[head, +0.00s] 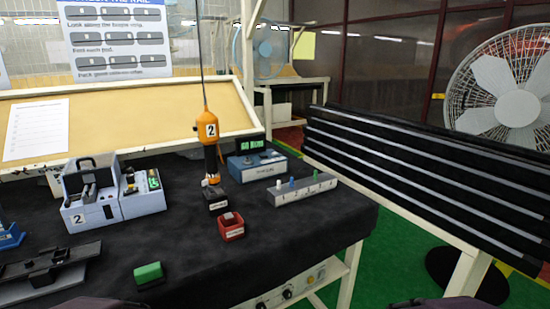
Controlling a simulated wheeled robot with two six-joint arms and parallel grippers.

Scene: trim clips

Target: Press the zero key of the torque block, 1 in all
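A blue-grey block (257,166) with a lit green display (252,144) stands at the back right of the black-covered table. It looks like the torque block. A label is on its front face, too small to read for certain. I cannot make out the zero key on its top. Neither of my grippers shows clearly. Only dark parts, probably of my own arms, show at the bottom edge, well short of the block.
An orange hanging tool (209,130) marked 2 hangs just left of the block. In front are a grey rack with coloured pegs (302,189), a red bin (231,227) and a green block (148,274). A blue-grey machine (92,196) stands left. A slanted black rack (425,175) stands right.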

